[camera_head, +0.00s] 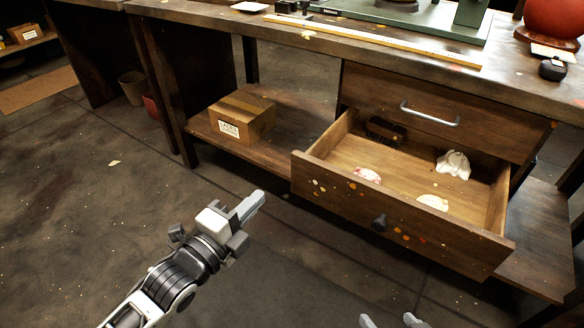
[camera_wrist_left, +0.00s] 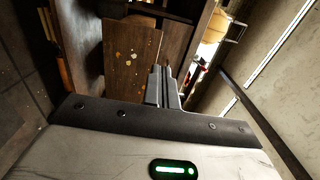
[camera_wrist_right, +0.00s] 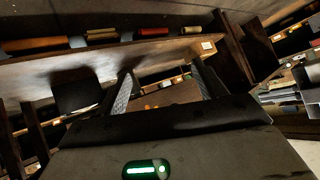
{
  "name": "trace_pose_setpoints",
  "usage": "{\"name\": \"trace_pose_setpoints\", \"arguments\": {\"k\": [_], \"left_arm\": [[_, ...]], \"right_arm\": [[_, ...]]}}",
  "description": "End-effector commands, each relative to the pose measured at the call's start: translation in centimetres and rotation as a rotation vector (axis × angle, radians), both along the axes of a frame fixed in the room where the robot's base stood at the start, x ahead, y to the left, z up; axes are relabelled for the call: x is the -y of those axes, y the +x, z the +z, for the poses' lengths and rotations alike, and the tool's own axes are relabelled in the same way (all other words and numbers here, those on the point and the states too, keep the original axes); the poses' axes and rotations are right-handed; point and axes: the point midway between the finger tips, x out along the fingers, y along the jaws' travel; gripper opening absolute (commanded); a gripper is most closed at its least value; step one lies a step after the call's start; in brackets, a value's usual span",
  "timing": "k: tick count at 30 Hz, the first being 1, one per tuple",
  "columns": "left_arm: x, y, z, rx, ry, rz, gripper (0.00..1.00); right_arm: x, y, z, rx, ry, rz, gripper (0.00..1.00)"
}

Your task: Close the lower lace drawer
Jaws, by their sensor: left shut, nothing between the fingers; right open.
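The lower drawer (camera_head: 335,195) of the wooden workbench is pulled out, with a dark round knob (camera_head: 379,223) on its paint-flecked front. Inside it lie a dark brush (camera_head: 385,130), a whitish crumpled bundle (camera_head: 453,165) and two small pale bundles. My left gripper (camera_head: 258,198) is shut and empty, in front of and left of the drawer's left corner, apart from it. In the left wrist view the closed fingers (camera_wrist_left: 162,86) show before a paint-flecked wooden panel (camera_wrist_left: 130,60). My right gripper (camera_head: 392,322) is open and empty at the bottom edge, in front of the drawer.
The upper drawer (camera_head: 440,95) with a metal handle is shut above. A cardboard box (camera_head: 241,116) stands on the low shelf (camera_head: 290,155) left of the drawer. The floor in front is open.

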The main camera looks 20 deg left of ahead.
Motion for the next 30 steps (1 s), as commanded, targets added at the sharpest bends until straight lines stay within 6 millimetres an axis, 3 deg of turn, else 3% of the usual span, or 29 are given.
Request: {"name": "trace_pose_setpoints", "arguments": {"k": [9, 15, 21, 30], "left_arm": [[2.1, 6.5, 0.0, 0.003, -0.003, 0.000, 0.00], [3.2, 9.8, 0.0, 0.001, -0.003, 0.000, 0.00], [3.8, 11.5, 0.0, -0.001, -0.003, 0.000, 0.00], [3.8, 11.7, 0.0, -0.003, -0.002, 0.000, 0.00]], "right_arm": [[-0.3, 0.3, 0.4, 0.055, 0.020, 0.002, 0.70], [-0.6, 0.5, 1.0, 0.096, 0.037, 0.004, 0.70], [-0.7, 0.6, 1.2, 0.116, 0.044, 0.005, 0.70], [-0.8, 0.6, 1.8, 0.130, 0.050, 0.007, 0.70]]}}
